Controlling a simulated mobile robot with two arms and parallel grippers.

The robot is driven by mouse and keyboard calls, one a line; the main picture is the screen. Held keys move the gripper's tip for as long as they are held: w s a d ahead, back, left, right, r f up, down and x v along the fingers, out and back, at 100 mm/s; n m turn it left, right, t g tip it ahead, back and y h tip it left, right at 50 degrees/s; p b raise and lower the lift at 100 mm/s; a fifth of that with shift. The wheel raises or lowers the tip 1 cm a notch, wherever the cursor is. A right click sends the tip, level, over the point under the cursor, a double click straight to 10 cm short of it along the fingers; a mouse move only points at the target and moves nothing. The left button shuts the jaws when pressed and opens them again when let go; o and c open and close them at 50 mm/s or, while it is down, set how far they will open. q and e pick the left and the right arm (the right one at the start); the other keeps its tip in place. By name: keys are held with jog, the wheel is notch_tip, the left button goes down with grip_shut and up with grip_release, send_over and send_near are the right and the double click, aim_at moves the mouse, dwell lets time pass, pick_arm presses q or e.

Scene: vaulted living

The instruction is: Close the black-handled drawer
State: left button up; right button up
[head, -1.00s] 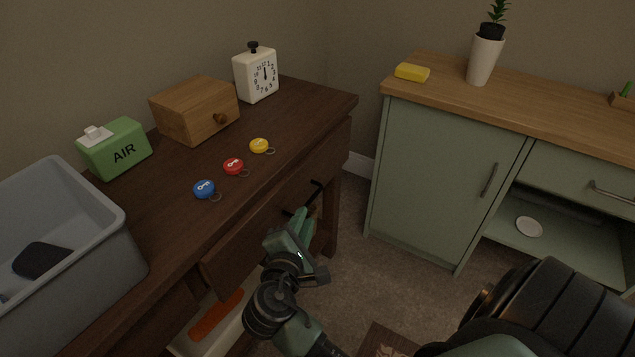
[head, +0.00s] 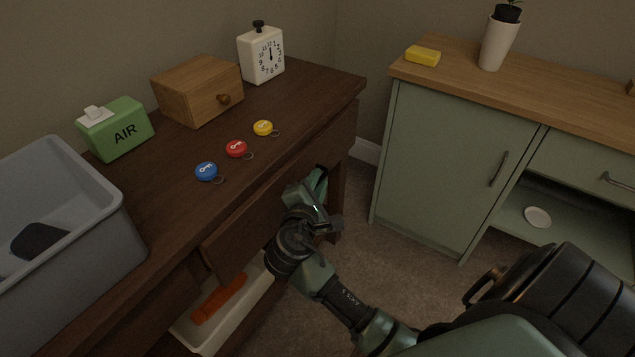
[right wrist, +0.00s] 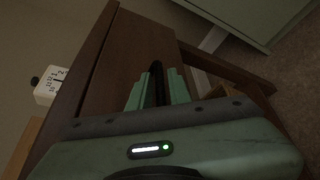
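The dark wood desk has a drawer (head: 244,234) in its front, which also shows in the right wrist view (right wrist: 118,68). Its front seems to stand slightly proud of the desk; how far out it is, I cannot tell. My right gripper (head: 314,183) is at the far part of the drawer front and covers most of the black handle. In the right wrist view the two green fingers of this gripper (right wrist: 158,88) lie on either side of the black handle (right wrist: 157,82), close against it. My left gripper is out of view.
On the desk stand a grey bin (head: 62,240), a green AIR box (head: 120,130), a wooden box (head: 195,90), a white clock (head: 262,55) and round key tags (head: 236,149). A white tray (head: 240,300) is below. A green cabinet (head: 445,165) stands right, beyond open floor.

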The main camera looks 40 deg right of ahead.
grip_shut()
jog(key=shift+f, duration=0.1)
dwell(1.2)
